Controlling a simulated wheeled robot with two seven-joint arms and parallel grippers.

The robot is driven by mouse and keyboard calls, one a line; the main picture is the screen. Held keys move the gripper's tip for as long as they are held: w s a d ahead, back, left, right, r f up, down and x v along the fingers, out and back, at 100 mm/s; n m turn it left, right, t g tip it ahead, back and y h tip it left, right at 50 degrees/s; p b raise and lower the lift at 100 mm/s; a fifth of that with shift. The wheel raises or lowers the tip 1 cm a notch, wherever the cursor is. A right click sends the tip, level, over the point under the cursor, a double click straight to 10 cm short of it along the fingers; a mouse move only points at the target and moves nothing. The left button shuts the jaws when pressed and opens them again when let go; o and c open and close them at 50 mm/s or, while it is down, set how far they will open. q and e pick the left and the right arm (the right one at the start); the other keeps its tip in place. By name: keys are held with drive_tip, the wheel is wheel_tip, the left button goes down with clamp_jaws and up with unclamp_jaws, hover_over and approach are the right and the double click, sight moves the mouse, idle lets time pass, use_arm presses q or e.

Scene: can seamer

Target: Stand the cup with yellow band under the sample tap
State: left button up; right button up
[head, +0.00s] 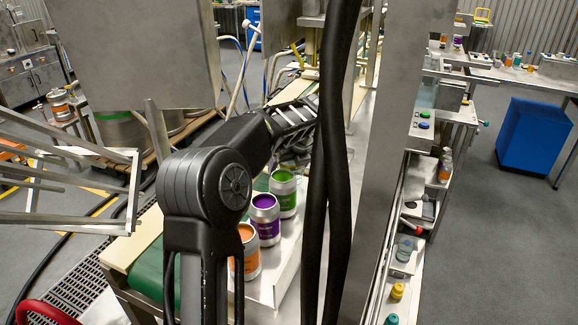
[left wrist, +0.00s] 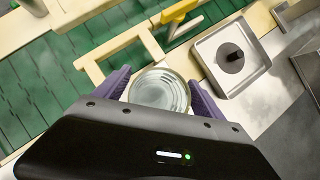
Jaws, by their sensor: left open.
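A round, silver-rimmed vessel (left wrist: 160,90), seen from above, stands between the two purple fingers of my left gripper (left wrist: 159,80) in the left wrist view. The gripper is open around it; its sides are mostly hidden, and I see no yellow band, so I cannot tell whether it is the cup. In the head view my left gripper (head: 293,122) reaches in past the cans, partly behind black hoses. A yellow handle (left wrist: 180,11) shows at the top of the left wrist view; I cannot tell whether it belongs to the sample tap. My right gripper is not in view.
Orange (head: 246,252), purple (head: 265,220) and green (head: 283,194) cans stand in a row beside the green belt. Black hoses (head: 332,160) hang in front. A square metal tray (left wrist: 258,65) with a dark post lies right of the vessel. A pale frame (left wrist: 95,72) edges the belt.

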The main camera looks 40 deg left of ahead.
use_arm(q)
drive_tip(key=b+v, duration=0.1)
drive_tip(key=v, duration=1)
drive_tip(key=shift+d+r, duration=0.15)
drive_tip(key=shift+r, duration=0.05)
drive_tip(key=shift+s, duration=0.1)
drive_tip(key=shift+c, duration=0.2)
